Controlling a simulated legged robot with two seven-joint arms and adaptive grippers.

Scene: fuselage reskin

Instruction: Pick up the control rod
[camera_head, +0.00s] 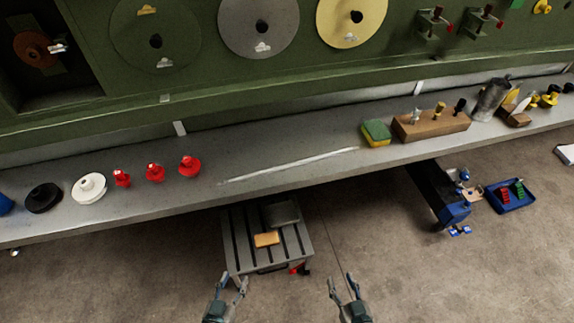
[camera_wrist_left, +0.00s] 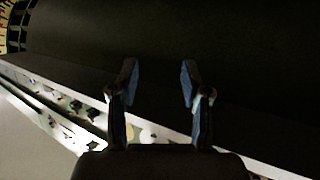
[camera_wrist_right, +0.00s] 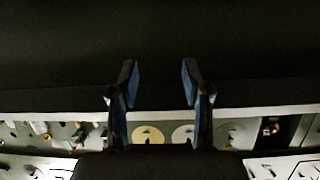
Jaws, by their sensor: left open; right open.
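The control rod (camera_head: 290,164) is a long thin pale rod lying at a slant on the grey shelf, in the middle of the head view. My left gripper (camera_head: 230,281) is open and empty at the bottom of the head view, below and apart from the shelf. My right gripper (camera_head: 344,281) is also open and empty, to the right of it and likewise apart from the rod. In the left wrist view the fingers (camera_wrist_left: 160,80) are spread with nothing between them. The right wrist view shows spread, empty fingers (camera_wrist_right: 160,80) too. The rod cannot be made out in either wrist view.
On the grey shelf (camera_head: 330,135), red knobs (camera_head: 155,173) and a white disc (camera_head: 89,188) stand left of the rod. A sponge (camera_head: 376,133) and wooden block (camera_head: 431,124) are at its right. A slotted stool (camera_head: 240,240) stands below. The green panel (camera_head: 210,75) rises behind.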

